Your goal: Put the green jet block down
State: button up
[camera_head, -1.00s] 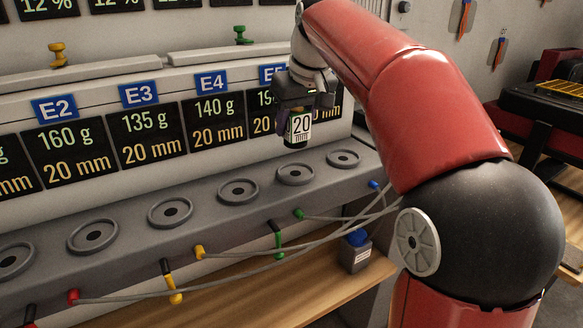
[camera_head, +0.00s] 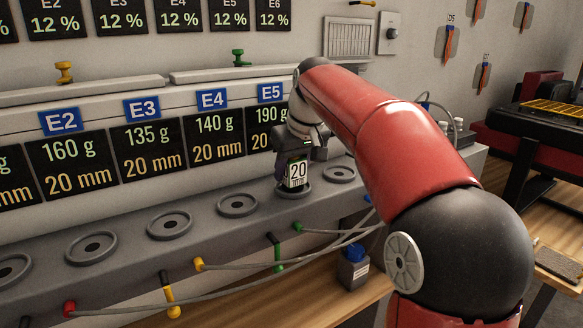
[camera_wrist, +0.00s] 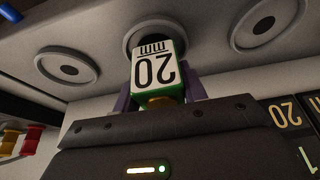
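The green jet block (camera_wrist: 160,72) shows in the wrist view as a green block with a white face marked "20 mm". My gripper (camera_wrist: 157,92) has its purple fingers on both sides of it and appears shut on it. In the head view my gripper (camera_head: 294,158) holds the block (camera_head: 297,174) upright at a round grey pad (camera_head: 293,193) on the ledge, near the E5 sign. The block's lower end is at the pad; I cannot tell whether it bears fully on it. The pad's centre is hidden behind the block.
Empty round pads lie on both sides along the grey ledge, one to the right (camera_head: 339,175) and one to the left (camera_head: 238,206). Cables and coloured plugs (camera_head: 199,264) run along the ledge front. A blue-topped bottle (camera_head: 353,267) stands below.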

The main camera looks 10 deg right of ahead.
jog(key=o, duration=0.4)
jog(key=shift+r, duration=0.3)
jog(key=p+v, duration=0.2)
jog(key=v, duration=0.9)
jog(key=shift+s+r, duration=0.25)
jog(key=shift+r, duration=0.05)
